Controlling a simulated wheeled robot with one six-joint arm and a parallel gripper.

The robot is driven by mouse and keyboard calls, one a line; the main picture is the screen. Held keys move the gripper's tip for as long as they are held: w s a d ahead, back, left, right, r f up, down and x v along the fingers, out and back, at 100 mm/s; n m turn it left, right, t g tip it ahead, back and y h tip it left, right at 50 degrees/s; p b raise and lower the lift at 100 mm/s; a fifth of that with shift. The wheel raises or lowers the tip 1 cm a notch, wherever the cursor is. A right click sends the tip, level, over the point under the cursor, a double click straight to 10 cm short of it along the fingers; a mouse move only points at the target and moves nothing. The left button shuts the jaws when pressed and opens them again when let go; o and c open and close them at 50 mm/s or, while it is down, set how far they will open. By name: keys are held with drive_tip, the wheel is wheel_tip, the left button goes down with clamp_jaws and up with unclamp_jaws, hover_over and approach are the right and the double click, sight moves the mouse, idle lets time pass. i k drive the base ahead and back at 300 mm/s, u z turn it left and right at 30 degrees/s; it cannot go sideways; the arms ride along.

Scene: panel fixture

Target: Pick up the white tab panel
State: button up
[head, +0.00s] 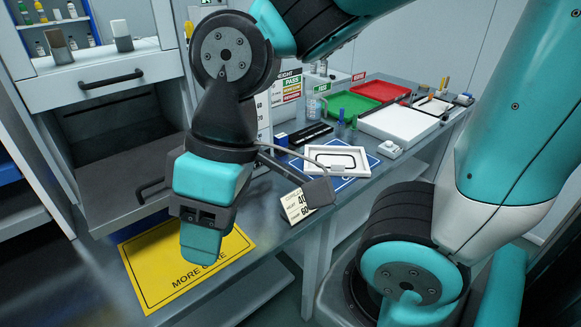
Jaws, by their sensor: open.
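A white rectangular panel (312,154) with a raised rim and a black rounded outline inside lies flat on a blue mat (358,181) on the grey bench. It is the nearest match to the white tab panel; I cannot make out a tab for sure. My gripper (203,243) is to the left of the panel and nearer to me, pointing down in front of the yellow mat. It is open, with nothing seen between its fingers. The fingers overlap in this view, so the gap is hidden.
A yellow mat (162,272) lies below my gripper. A cream number card (297,206) stands near the bench's front edge. Behind the panel are a black rack (311,134), a white tray (398,124), a green tray (348,105) and a red tray (380,90). An open cabinet (120,180) is at left.

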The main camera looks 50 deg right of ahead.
sight(336, 156)
drive_tip(key=u, duration=0.15)
drive_tip(key=i, duration=0.95)
drive_tip(key=z, duration=1.65)
